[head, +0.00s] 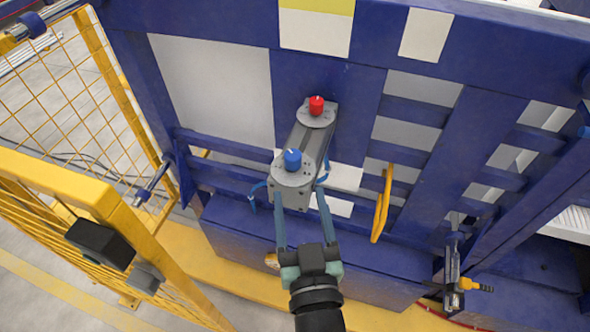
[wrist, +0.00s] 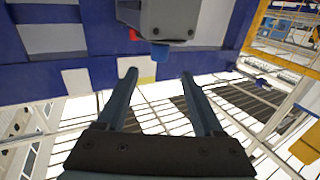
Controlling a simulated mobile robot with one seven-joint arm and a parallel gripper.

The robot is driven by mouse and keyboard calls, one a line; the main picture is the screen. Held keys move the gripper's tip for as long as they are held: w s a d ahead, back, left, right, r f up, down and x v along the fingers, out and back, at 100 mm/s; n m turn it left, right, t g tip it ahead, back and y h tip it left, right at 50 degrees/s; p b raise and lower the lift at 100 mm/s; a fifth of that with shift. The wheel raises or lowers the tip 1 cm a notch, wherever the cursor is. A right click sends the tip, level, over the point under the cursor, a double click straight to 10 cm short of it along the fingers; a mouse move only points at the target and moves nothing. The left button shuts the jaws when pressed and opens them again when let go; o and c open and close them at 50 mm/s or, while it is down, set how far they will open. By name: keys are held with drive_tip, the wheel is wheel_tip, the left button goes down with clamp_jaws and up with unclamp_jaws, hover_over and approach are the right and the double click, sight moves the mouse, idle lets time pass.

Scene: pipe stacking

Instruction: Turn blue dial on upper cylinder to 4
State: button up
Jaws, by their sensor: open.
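The blue dial (head: 292,159) sits on the round grey top of the nearer cylinder (head: 291,178). It carries a small pale mark; no numbers can be read, so its setting cannot be told. A red dial (head: 316,105) tops the farther end of the same grey unit. My gripper (head: 296,193) is open and empty, its fingers reaching toward the nearer cylinder. In the wrist view, the blue dial (wrist: 161,54) shows just beyond and between the open fingertips (wrist: 158,75), apart from them. The red dial (wrist: 133,35) is partly hidden by the grey body (wrist: 168,18).
A blue steel frame (head: 308,72) with pale panels stands behind the unit. A yellow handle (head: 381,204) is to the right of it. A yellow mesh fence (head: 82,190) is close on the left. A blue ledge (head: 225,228) lies below.

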sight(293, 160)
drive_tip(key=w+p, duration=0.1)
drive_tip(key=w, duration=0.3)
drive_tip(key=w+a+p, duration=0.1)
drive_tip(key=w, duration=0.3)
drive_tip(key=w+p, duration=0.1)
drive_tip(key=w, duration=0.4)
drive_tip(key=shift+a+f, duration=0.3)
drive_tip(key=shift+f, duration=0.1)
clamp_jaws()
